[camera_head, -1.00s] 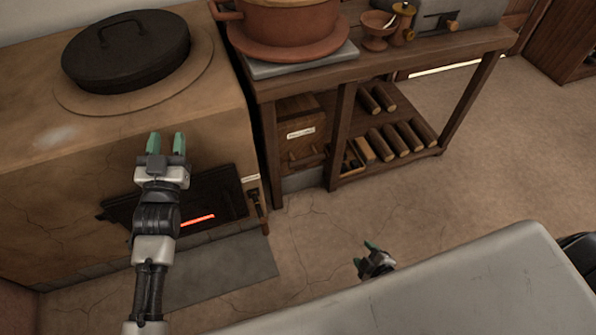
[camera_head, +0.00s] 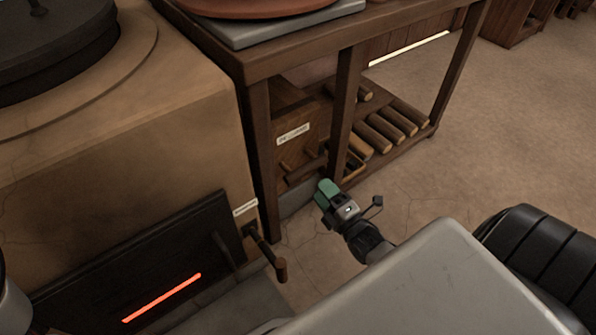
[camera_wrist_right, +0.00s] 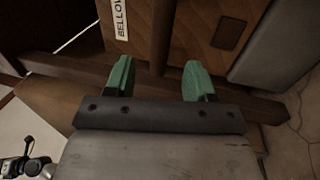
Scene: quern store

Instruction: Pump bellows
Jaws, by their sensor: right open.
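The bellows is a brown wooden box (camera_head: 309,113) with a white label, under the table beside the stove. A wooden bar handle (camera_head: 302,169) crosses its front below the label. My right gripper (camera_head: 328,190) is open, with green fingertips just in front of the handle's right end. In the right wrist view, the label reads "BELLOW" before it is cut off. There the bar (camera_wrist_right: 161,35) lines up between the open fingers (camera_wrist_right: 158,80); contact cannot be told. My left gripper is out of view.
The clay stove (camera_head: 120,130) fills the left, with a dark fire door (camera_head: 100,275), a glowing slot and a wooden-gripped lever (camera_head: 279,268). A table leg (camera_head: 343,110) stands close to my right gripper. Logs (camera_head: 385,130) lie on the low shelf. Floor at right is clear.

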